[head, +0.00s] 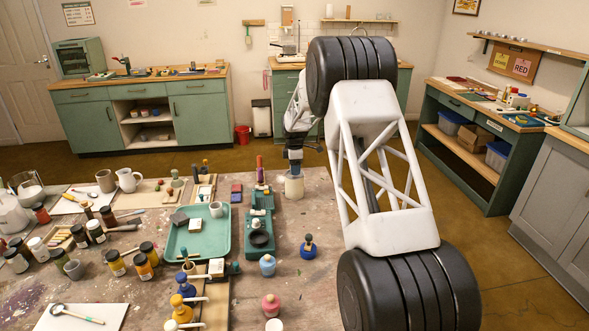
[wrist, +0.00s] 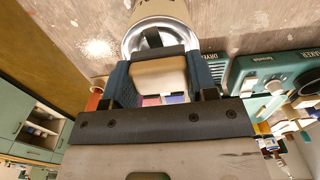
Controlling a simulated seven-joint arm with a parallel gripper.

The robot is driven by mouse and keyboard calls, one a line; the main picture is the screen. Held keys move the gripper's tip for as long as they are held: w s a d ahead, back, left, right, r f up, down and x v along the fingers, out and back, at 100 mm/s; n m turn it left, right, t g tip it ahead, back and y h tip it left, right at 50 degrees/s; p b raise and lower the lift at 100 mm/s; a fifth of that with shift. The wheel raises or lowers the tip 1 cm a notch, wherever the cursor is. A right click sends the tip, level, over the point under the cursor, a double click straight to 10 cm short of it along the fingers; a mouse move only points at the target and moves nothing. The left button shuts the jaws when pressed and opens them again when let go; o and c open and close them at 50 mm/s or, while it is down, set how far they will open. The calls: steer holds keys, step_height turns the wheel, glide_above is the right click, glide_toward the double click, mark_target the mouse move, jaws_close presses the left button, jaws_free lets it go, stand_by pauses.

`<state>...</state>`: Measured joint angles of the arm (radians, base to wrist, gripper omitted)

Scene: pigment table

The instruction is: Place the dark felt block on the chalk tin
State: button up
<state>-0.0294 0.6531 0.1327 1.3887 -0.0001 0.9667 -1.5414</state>
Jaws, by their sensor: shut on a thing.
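My gripper (wrist: 162,80) is shut on a small block (wrist: 160,78) with a pale wood-coloured face and a dark edge, which appears to be the dark felt block. A cream, round chalk tin (wrist: 160,12) with a bright metal rim is just beyond the block in the wrist view. A dark shape shows inside its rim; I cannot tell whether it is shadow or block. In the head view my gripper (head: 294,160) is upright directly above the tin (head: 294,187). The held block is not clear there, and I cannot tell whether it touches the tin.
A teal machine (head: 258,225) stands left of the tin. Left of it is a teal tray (head: 187,243) with small blocks and a cup. A blue-bodied bottle (head: 308,248) and a light-blue one (head: 267,264) stand nearer. Several jars crowd the left. The table around the tin is mostly clear.

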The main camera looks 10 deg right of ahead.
steer(key=shift+f, duration=0.25)
steer(key=shift+f, duration=0.15)
steer(key=o, duration=0.9)
step_height(320, 180, up, 12)
steer(key=shift+r, duration=0.2)
stand_by(0.3)
stand_by(0.7)
